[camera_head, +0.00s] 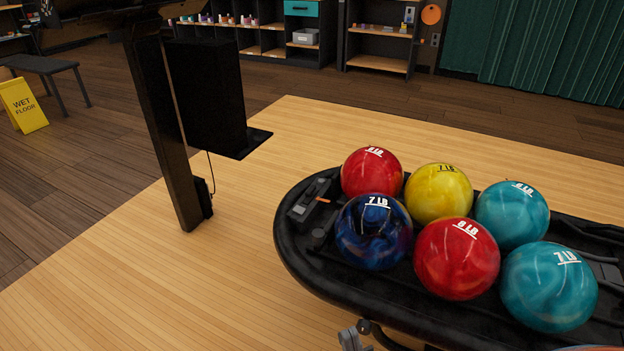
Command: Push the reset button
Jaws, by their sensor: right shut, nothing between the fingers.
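The black ball return (300,255) stands at the right with several bowling balls on it. At its rounded left end is a small dark raised panel (309,203) with a light patch and a thin orange strip. I cannot tell for certain which part is the reset button. My right gripper (353,336) shows in part as a grey shape at the bottom edge, just outside the near rim of the ball return. It is shut and empty, apart from the panel. My left gripper is not in view.
A dark blue ball (372,240) and a red ball (371,173) sit close to the panel. A black stand (165,120) rises from the light wood floor on the left. A yellow wet-floor sign (23,106) stands at the far left.

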